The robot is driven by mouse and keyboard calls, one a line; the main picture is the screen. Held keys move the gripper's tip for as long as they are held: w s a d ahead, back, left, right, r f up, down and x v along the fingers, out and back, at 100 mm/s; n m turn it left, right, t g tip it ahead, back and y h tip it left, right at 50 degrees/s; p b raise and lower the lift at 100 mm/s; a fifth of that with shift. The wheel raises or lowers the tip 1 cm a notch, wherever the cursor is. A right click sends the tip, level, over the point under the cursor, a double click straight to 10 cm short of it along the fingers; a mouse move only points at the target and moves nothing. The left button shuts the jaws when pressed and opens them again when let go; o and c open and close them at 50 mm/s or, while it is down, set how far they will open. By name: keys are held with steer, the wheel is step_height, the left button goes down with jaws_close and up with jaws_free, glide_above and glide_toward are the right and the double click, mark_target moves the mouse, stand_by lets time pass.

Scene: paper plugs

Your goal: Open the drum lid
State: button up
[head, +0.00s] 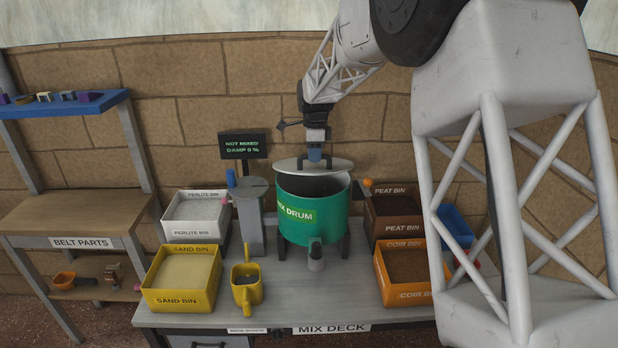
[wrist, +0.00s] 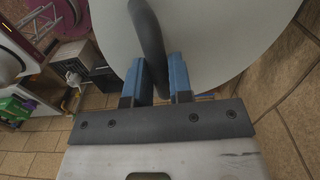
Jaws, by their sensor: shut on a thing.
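The green mix drum (head: 325,212) stands on the mix deck, with its dark inside partly showing. Its pale grey round lid (head: 341,166) is over the rear of the drum mouth, with a gap at the front. My gripper (head: 314,156) is at the lid's top. In the wrist view my gripper (wrist: 160,80) has its blue fingers on both sides of the dark lid handle (wrist: 148,38), shut on it. The lid fills much of that view (wrist: 225,40). The lid's rear edge and any hinge are hidden.
White perlite (head: 195,232) and yellow sand (head: 180,300) bins stand left of the drum. Brown peat (head: 400,229) and orange coir (head: 408,295) bins stand right. A screen (head: 242,146) reads "NOT MIXED, DAMP 0 %".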

steer(key=shift+o, duration=0.2)
steer(key=shift+w, duration=0.1)
steer(key=shift+o, duration=0.3)
steer(key=shift+w+r, duration=0.45)
steer(key=shift+r, duration=0.1)
steer(key=shift+w+r, duration=0.3)
steer(key=shift+r, duration=0.1)
steer(key=shift+c, duration=0.6)
steer(key=shift+w+r, duration=0.6)
steer(key=shift+r, duration=0.3)
steer(key=shift+w+r, duration=0.6)
steer(key=shift+r, duration=0.35)
steer(key=w+r, duration=0.3)
steer(key=w, duration=0.2)
steer(key=shift+w+r, duration=0.25)
steer(key=shift+r, duration=0.1)
steer(key=o, duration=0.8)
